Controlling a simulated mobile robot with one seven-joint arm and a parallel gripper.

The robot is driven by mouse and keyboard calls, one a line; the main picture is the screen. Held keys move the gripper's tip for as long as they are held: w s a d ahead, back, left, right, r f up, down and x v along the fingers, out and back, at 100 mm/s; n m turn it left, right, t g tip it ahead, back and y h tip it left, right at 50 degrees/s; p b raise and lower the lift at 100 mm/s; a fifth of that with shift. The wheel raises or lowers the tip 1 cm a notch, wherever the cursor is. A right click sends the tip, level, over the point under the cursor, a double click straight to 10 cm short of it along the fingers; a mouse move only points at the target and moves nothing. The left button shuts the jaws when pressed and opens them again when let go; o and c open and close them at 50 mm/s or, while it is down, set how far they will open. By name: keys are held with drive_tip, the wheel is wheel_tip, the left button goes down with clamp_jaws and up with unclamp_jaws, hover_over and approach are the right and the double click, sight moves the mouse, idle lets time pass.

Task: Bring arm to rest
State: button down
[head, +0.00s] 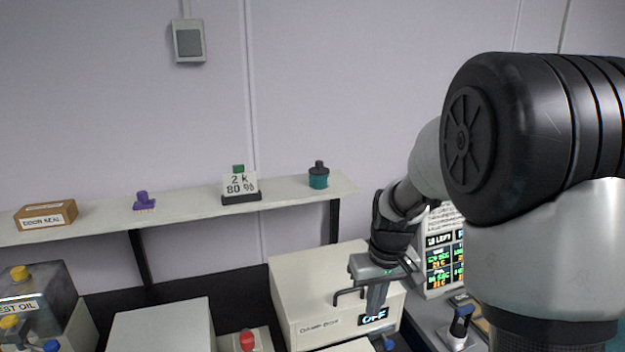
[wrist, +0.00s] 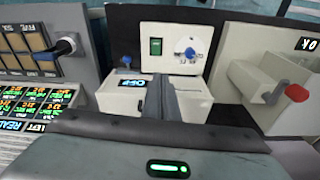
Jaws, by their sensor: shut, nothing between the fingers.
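My gripper (head: 372,296) hangs at the end of my arm in the head view, in front of the cream box (head: 298,280) with an OFF display (head: 373,317). Its fingers are shut with nothing between them. In the wrist view, the dark gripper body with a lit green bar fills the bottom, and the fingers (wrist: 160,105) point toward cream equipment with an OFF display (wrist: 131,83). My large arm link covers the right of the head view.
A shelf (head: 290,195) above holds a DOOR SEAL box (head: 46,215), a purple item (head: 145,201), a sign (head: 240,184) and a teal bottle (head: 318,176). A green-text display board (head: 443,262) stands at right. A red-handled unit (wrist: 262,92) stands right in the wrist view.

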drive_tip(key=s+r+m+t, duration=0.1)
drive_tip(key=s+r+t, duration=0.1)
drive_tip(key=s+r, duration=0.6)
drive_tip(key=s+r+m+t, duration=0.1)
drive_tip(key=s+r+t, duration=0.1)
drive_tip(key=s+r, duration=0.6)
drive_tip(key=s, duration=0.5)
drive_tip(key=shift+s+d+m, duration=0.2)
drive_tip(key=shift+d+m, duration=0.05)
drive_tip(key=shift+m, duration=0.05)
drive_tip(key=shift+r, duration=0.1)
